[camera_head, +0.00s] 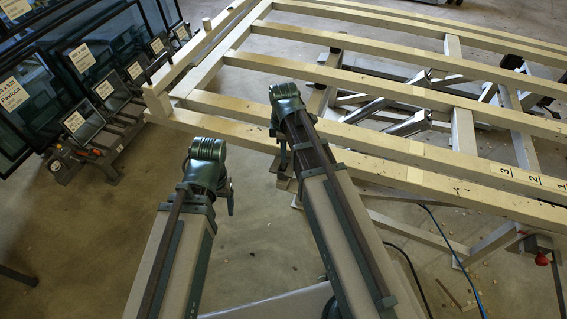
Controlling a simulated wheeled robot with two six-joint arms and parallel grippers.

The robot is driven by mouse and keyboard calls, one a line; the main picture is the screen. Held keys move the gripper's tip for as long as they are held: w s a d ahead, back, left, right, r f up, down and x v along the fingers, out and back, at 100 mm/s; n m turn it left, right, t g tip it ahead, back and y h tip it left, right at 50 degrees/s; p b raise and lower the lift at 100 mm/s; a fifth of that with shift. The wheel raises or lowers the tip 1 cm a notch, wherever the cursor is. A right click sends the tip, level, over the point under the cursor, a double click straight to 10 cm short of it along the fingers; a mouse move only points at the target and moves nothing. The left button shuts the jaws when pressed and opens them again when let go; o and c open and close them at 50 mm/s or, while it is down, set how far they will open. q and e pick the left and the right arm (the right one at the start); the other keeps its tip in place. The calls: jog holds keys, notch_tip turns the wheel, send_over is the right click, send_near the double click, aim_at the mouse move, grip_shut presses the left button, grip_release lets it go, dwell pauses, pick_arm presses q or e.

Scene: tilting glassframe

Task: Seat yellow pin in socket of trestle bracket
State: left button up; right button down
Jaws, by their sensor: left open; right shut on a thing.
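My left gripper (229,196) hangs below its green wrist, over bare floor to the left of the wooden frame. It is open, with nothing seen in it. My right gripper (283,153) points down at the near edge of the frame, mostly hidden by its own wrist and arm. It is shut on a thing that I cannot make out. I cannot pick out the yellow pin. The bracket and its socket cannot be told apart among the metal parts under the frame.
A large pale wooden slatted frame (383,145) on metal supports (463,130) fills the right. Dark glass panels with paper labels (81,57) stand in a rack at the left. A red knob (541,259) and a blue cable (452,250) are at the lower right. Floor (105,235) is clear at the lower left.

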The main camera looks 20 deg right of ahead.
jog(key=shift+f+b, duration=1.8)
jog(key=shift+b, duration=0.05)
jog(key=shift+f, duration=0.25)
jog(key=c, duration=0.8)
grip_release()
jog(key=shift+r, duration=0.1)
jog(key=shift+r, duration=0.1)
notch_tip(320, 180, up, 12)
jog(key=p, duration=1.2)
jog(key=shift+r, duration=0.1)
jog(key=s+a+m+h, duration=0.1)
jog(key=s+a+m, duration=0.9)
jog(key=s, duration=0.4)
jog(key=shift+s+a+m, duration=0.15)
jog(key=shift+a+m, duration=0.1)
jog(key=shift+m, duration=0.25)
